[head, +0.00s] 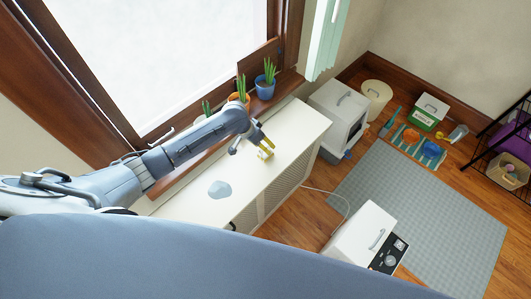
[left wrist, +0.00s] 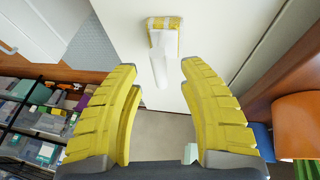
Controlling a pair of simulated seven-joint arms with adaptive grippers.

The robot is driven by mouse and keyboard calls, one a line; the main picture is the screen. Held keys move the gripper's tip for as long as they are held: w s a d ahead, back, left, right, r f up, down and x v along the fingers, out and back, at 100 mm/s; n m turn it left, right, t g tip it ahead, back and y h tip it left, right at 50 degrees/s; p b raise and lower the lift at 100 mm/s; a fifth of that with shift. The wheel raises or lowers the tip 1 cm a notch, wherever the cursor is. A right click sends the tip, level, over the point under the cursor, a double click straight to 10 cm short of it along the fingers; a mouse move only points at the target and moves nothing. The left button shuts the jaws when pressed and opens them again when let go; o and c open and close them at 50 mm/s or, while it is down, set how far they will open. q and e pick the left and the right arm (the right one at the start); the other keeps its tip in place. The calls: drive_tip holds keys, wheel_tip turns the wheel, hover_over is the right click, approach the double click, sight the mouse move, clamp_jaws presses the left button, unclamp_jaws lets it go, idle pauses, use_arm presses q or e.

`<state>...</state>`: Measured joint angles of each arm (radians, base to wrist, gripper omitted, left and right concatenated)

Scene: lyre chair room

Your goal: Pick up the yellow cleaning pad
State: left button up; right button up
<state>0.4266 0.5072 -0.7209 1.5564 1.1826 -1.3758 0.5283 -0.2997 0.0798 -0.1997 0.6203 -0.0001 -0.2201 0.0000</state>
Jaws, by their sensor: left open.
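The yellow cleaning pad (left wrist: 164,38) lies on the white cabinet top (head: 215,180). It looks yellow and white, with a pale handle-like part pointing toward my gripper. In the head view the pad (head: 266,153) is small and partly hidden by my fingers. My left gripper (head: 259,138) has yellow fingers and hangs over the cabinet right beside the pad. In the left wrist view my left gripper (left wrist: 160,68) is open and empty, with the pad just beyond the fingertips. My right gripper is not in view.
Potted plants in orange (head: 238,100) and blue (head: 265,88) pots stand on the windowsill behind the arm. A white litter box (head: 339,113) stands past the cabinet's far end. The cabinet top around the pad is clear.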

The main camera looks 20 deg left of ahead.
use_arm(q)
drive_tip(key=shift+x, duration=1.35)
drive_tip(key=shift+o, duration=0.2)
clamp_jaws()
